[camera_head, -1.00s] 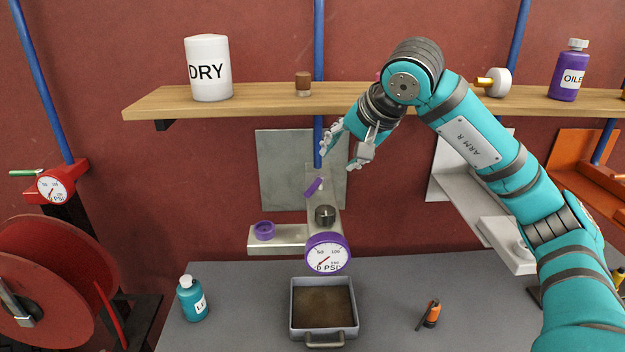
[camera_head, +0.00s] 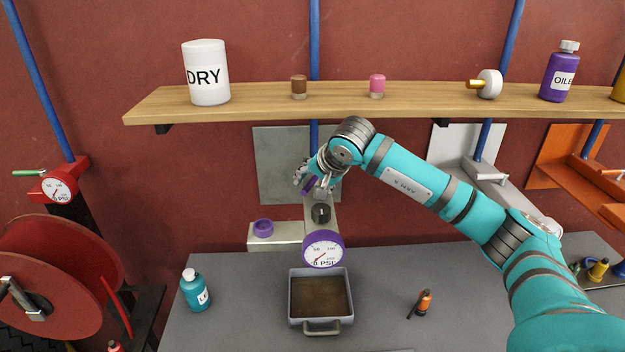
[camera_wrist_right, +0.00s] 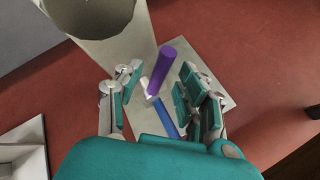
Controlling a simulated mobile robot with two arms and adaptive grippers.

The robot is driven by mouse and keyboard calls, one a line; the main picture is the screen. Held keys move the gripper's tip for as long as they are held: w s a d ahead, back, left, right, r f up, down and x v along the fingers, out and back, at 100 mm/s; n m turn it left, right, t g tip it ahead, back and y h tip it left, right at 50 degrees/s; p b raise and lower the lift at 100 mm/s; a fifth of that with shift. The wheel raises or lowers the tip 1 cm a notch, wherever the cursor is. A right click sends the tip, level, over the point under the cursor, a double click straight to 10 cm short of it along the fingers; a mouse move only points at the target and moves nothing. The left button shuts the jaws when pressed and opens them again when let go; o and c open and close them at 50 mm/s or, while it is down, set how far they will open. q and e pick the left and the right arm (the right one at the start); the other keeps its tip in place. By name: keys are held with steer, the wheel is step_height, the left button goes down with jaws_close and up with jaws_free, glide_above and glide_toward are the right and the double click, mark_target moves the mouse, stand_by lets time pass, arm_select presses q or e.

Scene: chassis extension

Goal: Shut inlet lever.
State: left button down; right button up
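The inlet lever is a short purple handle (camera_head: 308,185) on the upper part of the grey filter unit (camera_head: 285,231), just in front of the blue pipe (camera_head: 314,135). In the right wrist view the purple lever (camera_wrist_right: 164,70) lies between the finger pads of my right gripper (camera_wrist_right: 158,92), with a gap on both sides. My right gripper (camera_head: 318,181) is open around the lever and hides part of it in the head view. A purple-rimmed gauge (camera_head: 323,249) on the unit reads about 0 PSI. My left gripper is not in view.
A wooden shelf (camera_head: 400,102) with bottles and small plugs runs above my right arm. A tray (camera_head: 320,299), a teal bottle (camera_head: 195,290) and an orange-black tool (camera_head: 422,304) rest on the grey bench. A red hose reel (camera_head: 60,265) stands at left.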

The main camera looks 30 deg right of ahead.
jaws_close()
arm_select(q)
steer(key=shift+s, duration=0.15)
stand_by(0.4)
